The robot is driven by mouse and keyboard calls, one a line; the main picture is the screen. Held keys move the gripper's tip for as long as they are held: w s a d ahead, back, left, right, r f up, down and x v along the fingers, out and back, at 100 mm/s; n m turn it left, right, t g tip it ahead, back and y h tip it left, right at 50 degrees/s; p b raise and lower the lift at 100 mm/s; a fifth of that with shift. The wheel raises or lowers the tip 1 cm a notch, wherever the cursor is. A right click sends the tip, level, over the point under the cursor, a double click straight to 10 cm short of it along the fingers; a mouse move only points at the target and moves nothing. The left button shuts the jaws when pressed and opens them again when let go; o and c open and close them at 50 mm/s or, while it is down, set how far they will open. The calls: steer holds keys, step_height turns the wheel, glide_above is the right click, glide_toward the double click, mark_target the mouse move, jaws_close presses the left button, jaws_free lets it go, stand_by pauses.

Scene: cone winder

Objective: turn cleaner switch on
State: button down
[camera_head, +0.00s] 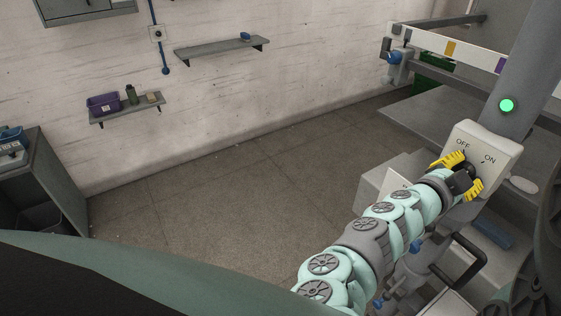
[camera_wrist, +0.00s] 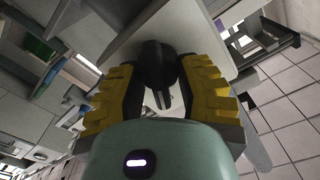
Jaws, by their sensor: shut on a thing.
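The cleaner switch is a pale box (camera_head: 492,147) marked OFF on the left and ON on the right, on a grey post of the machine. Its black rotary knob (camera_wrist: 158,62) shows in the wrist view, with a narrow handle pointing down in that picture. My gripper (camera_head: 458,176) is at the front of the box. Its yellow ridged fingers stand on both sides of the knob and are shut on it, as the wrist view (camera_wrist: 160,80) also shows. My gripper hides much of the knob in the head view, and I cannot tell which mark it points to.
A green lamp (camera_head: 506,105) glows on the post above the box. Machine frames and a grey table (camera_head: 440,122) stand behind it. Wall shelves (camera_head: 222,46) and a grey cabinet (camera_head: 50,185) are at the left. The middle floor (camera_head: 240,190) is clear.

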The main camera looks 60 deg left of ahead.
stand_by(0.3)
steer(key=c, duration=0.6)
jaws_free()
steer(key=s, duration=1.2)
steer(key=shift+a, duration=0.15)
